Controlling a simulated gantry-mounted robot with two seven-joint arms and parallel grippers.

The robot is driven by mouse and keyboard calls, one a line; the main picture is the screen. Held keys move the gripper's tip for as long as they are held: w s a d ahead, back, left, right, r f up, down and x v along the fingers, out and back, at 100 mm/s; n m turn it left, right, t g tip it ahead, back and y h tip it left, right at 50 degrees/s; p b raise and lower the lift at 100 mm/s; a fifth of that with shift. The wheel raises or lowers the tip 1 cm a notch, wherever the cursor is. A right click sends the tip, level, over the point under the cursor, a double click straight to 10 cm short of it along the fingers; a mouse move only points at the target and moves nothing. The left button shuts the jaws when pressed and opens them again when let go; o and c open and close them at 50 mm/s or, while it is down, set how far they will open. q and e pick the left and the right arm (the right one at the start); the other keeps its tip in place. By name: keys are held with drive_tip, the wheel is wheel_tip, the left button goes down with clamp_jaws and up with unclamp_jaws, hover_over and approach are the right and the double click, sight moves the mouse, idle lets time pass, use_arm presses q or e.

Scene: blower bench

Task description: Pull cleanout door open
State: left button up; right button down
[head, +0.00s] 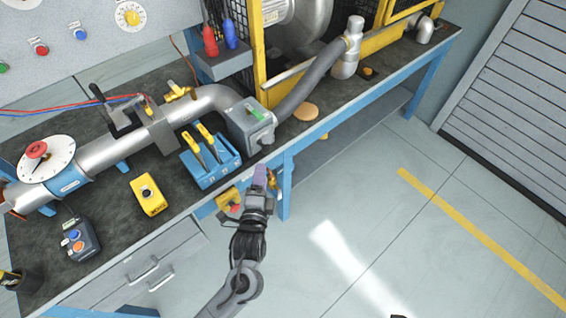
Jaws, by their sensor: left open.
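A grey box (250,125) with a green label sits in the duct line near the bench's front edge, between the metal pipe and the grey hose. A small knob-like part (267,139) shows at its lower front corner. This box may carry the cleanout door; I cannot make out a door edge or a gap. My left gripper (262,179) is open, just off the front edge of the bench, below the box in the picture and apart from it. Nothing shows between its fingers.
A yellow-framed blower (290,45) stands behind. A blue bench leg (285,190) is close right of my gripper. The floor (380,230) at right is clear.

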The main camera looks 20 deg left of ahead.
sight(266, 152)
use_arm(q)
drive_tip(key=shift+t, duration=0.3)
drive_tip(key=w+b, duration=0.2)
drive_tip(key=w, duration=0.1)
drive_tip(key=w+a+f+b, duration=0.1)
drive_tip(key=w+b, duration=0.1)
drive_tip(key=w, duration=0.2)
drive_tip(key=w+a+b, duration=0.1)
drive_tip(key=w+b, duration=0.1)
drive_tip(key=w, duration=0.1)
drive_tip(key=shift+w+f, duration=0.25)
drive_tip(key=shift+f, duration=0.15)
drive_tip(key=shift+w+a+r, duration=0.1)
drive_tip(key=shift+w+a, duration=0.05)
drive_tip(key=shift+w, duration=0.55)
use_arm(e)
wheel_tip(266, 152, down, 8)
drive_tip(key=shift+a, duration=0.2)
drive_tip(key=shift+s, duration=0.1)
use_arm(q)
clamp_jaws()
